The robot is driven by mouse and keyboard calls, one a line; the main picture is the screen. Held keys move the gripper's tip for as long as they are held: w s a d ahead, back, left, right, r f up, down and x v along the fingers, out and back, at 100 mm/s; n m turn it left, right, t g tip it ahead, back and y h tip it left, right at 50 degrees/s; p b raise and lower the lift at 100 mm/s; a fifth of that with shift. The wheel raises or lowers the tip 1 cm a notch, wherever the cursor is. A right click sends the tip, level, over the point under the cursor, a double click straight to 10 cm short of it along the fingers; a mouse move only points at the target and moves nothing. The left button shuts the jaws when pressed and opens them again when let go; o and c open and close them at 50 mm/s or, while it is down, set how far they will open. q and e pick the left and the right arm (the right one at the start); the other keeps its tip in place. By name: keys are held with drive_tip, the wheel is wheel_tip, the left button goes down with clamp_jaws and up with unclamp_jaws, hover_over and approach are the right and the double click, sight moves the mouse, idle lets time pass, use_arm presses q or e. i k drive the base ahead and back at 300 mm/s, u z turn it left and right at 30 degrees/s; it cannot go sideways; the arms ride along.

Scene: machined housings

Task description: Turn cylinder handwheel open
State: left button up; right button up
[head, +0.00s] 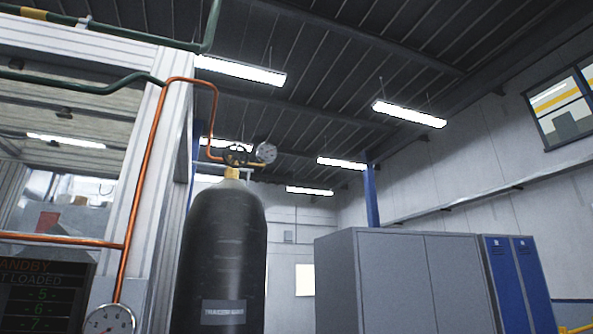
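A tall black gas cylinder (222,255) stands upright left of the middle in the head view. It has a brass valve (232,173) on its neck. A dark handwheel (236,154) sits at the top of the valve; it is small, and its turned position cannot be told. A round pressure gauge (266,152) is just right of the handwheel. A copper pipe (216,110) runs from the valve area up and to the left. Neither of my grippers is in view.
Left of the cylinder is a white-framed enclosure (140,160) with a display panel (40,295) and a second gauge (109,320). Grey cabinets (400,280) and blue lockers (515,280) stand to the right. The space above the cylinder's right side looks open.

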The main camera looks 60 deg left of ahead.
sight(235, 154)
drive_tip(key=i, duration=1.3)
drive_tip(key=u, duration=1.5)
